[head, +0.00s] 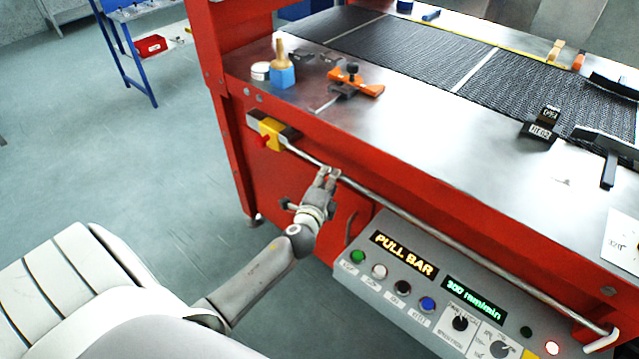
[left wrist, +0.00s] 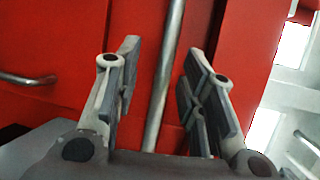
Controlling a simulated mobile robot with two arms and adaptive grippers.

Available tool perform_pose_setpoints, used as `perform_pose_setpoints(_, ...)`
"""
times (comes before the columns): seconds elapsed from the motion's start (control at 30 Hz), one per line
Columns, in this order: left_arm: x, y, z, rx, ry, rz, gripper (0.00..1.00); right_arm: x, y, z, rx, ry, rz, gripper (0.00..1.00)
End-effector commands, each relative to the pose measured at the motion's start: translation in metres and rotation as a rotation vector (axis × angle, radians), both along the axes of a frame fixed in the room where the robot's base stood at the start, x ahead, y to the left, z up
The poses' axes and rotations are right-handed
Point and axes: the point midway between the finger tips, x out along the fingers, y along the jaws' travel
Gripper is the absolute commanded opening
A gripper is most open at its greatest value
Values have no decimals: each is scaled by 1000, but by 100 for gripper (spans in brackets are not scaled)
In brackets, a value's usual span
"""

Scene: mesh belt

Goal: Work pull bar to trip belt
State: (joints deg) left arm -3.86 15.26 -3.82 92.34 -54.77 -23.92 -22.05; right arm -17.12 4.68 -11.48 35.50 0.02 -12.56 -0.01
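The pull bar (head: 450,241) is a thin metal rod along the front of the red machine. Its far-left end meets a yellow switch block (head: 270,133) with a red part. My left gripper (head: 328,177) is at the bar, toward its left end. In the left wrist view, its two fingers (left wrist: 160,90) are apart, and the bar (left wrist: 168,70) runs between them with a gap on both sides. The mesh belt (head: 400,45) lies on the machine top. The control panel (head: 420,300) shows "PULL BAR" in amber. My right gripper is not in view.
The steel deck (head: 430,140) carries a blue-based brush (head: 282,70), an orange clamp-like tool (head: 355,82) and a black block (head: 541,122). A blue-legged bench (head: 130,50) with a red bin (head: 150,46) stands at back left. The floor at left is clear.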

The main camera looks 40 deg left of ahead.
Motion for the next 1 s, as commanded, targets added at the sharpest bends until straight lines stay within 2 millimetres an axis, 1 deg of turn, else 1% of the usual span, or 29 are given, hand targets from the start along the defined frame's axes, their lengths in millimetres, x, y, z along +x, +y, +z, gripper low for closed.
perform_pose_setpoints(0.03, -9, -3, 1, -1, 1, -1, 37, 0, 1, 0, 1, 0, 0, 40)
perform_pose_setpoints(0.3, -60, -19, 10, -3, 3, 1, 37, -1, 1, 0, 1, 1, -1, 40)
perform_pose_setpoints(0.5, -86, -28, 15, -3, 3, 2, 37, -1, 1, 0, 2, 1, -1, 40)
perform_pose_setpoints(0.7, -97, -31, 18, -1, 2, 2, 37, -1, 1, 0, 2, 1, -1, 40)
perform_pose_setpoints(1.0, -98, -31, 18, -1, 2, 2, 37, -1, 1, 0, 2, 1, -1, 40)
